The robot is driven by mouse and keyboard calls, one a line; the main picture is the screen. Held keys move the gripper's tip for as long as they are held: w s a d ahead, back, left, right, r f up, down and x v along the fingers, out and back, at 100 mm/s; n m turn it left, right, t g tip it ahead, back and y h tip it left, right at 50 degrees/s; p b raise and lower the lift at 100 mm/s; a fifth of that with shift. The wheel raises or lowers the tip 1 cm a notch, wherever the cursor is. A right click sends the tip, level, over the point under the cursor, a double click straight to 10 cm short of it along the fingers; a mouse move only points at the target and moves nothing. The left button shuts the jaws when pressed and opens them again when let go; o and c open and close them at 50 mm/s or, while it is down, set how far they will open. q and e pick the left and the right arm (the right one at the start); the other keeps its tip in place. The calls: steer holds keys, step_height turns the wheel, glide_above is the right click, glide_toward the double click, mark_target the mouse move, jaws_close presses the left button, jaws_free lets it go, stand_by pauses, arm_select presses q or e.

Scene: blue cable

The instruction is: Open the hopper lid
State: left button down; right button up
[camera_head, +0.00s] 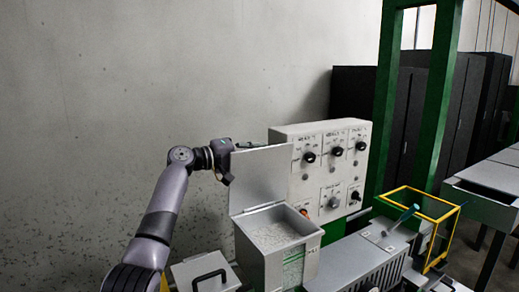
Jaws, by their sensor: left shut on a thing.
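The hopper (270,262) is a light grey box holding pale granules. Its lid (262,177) stands raised, close to upright, along the hopper's back edge, so the opening is uncovered. My left gripper (228,163) is at the lid's upper left corner and is shut on it; its fingertips are small and partly hard to make out. My right gripper does not show.
A control panel (326,170) with several black knobs stands right behind the hopper. A grey box with a black handle (209,277) lies to the left. A yellow-framed guard (432,222) and green posts (438,95) stand to the right.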

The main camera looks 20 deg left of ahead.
arm_select(q)
steer(key=shift+f, duration=0.15)
steer(key=c, duration=1.7)
jaws_free()
steer(key=shift+s+f, duration=0.1)
steer(key=shift+w+a, duration=0.2)
steer(key=shift+s+a, duration=0.25)
steer(key=shift+s, duration=0.2)
steer(key=v, duration=1.1)
steer(key=shift+w+a, duration=0.1)
steer(key=shift+f, duration=0.1)
